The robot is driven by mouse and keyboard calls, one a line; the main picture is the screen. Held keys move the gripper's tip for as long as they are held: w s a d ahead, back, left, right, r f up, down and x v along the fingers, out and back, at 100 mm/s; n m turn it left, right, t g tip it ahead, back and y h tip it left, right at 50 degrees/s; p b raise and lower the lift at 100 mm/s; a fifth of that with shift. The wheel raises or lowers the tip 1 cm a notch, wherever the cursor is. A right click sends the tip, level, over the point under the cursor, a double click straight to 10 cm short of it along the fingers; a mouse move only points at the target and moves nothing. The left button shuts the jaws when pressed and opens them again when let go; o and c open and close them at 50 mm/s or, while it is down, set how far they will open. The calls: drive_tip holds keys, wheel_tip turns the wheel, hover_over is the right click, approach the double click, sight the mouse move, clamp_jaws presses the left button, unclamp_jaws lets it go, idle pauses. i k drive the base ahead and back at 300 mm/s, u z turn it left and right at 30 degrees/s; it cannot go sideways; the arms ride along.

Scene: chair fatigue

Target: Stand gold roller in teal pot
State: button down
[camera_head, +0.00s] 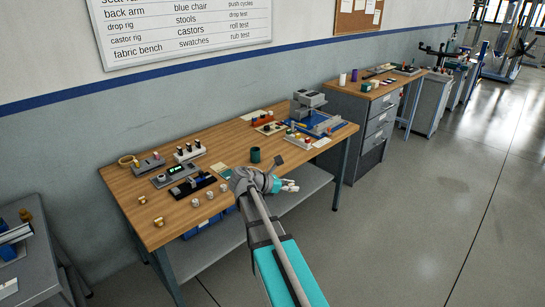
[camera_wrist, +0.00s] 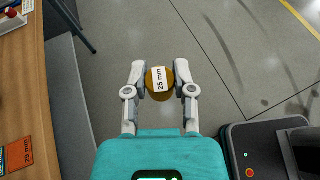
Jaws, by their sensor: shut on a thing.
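My gripper (camera_wrist: 160,82) is shut on the gold roller (camera_wrist: 170,70), which has a white "25 mm" label on its face. In the wrist view the roller is between the two grey fingers, with bare floor beneath it. In the head view my gripper (camera_head: 290,187) is just off the table's front edge, and the roller cannot be made out there. The dark teal pot (camera_head: 255,155) stands upright on the table, up and left of my gripper. The inside of the pot is too small to see.
The wooden table (camera_head: 190,213) holds gold pieces (camera_head: 158,222), several small silver pieces, a black tray (camera_head: 192,187) and a blue-based device (camera_head: 318,124). An orange card (camera_wrist: 18,153) lies near its edge. A drawer cabinet (camera_head: 372,135) stands right; open floor lies in front.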

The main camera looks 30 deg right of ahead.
sight(255, 159)
drive_tip(key=z, duration=0.35)
drive_tip(key=i, duration=1.35)
drive_tip(key=u, duration=0.3)
